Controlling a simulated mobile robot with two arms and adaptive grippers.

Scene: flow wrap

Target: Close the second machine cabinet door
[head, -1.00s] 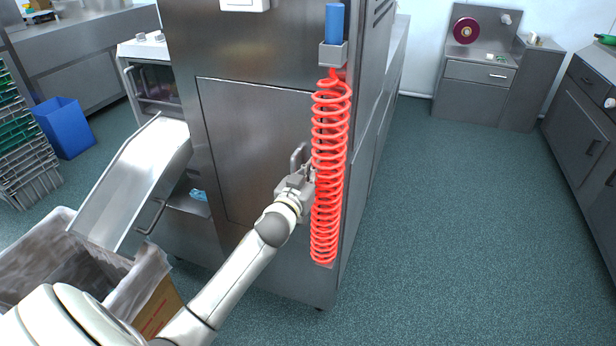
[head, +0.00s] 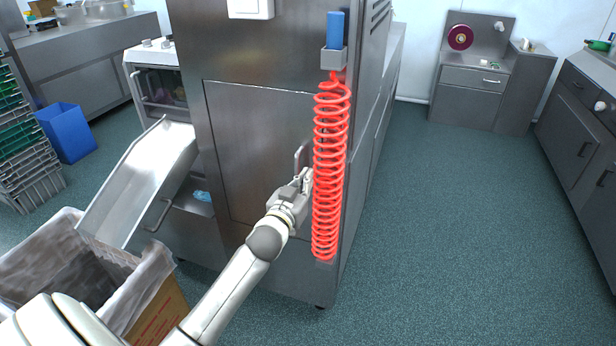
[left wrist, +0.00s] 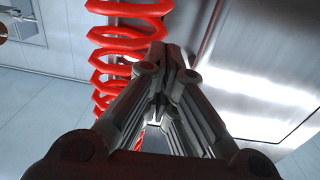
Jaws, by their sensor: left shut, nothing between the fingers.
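The machine cabinet door (head: 255,150) is a flat grey metal panel on the end of the machine (head: 215,40). It looks flush with its frame in the head view. Its vertical bar handle (head: 298,160) is at the right edge. My left gripper (head: 306,178) is just below and beside the handle, close to the door and the red coil. In the left wrist view its fingers (left wrist: 158,62) are together with nothing between them, near the metal panel (left wrist: 262,60). Whether the fingertips touch the door cannot be told. My right gripper is not in view.
A red coiled hose (head: 330,170) hangs right of the handle, under a blue cylinder (head: 335,30). A metal chute (head: 140,180) leads to a lined cardboard bin (head: 155,290) at left. Open floor (head: 440,230) lies to the right.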

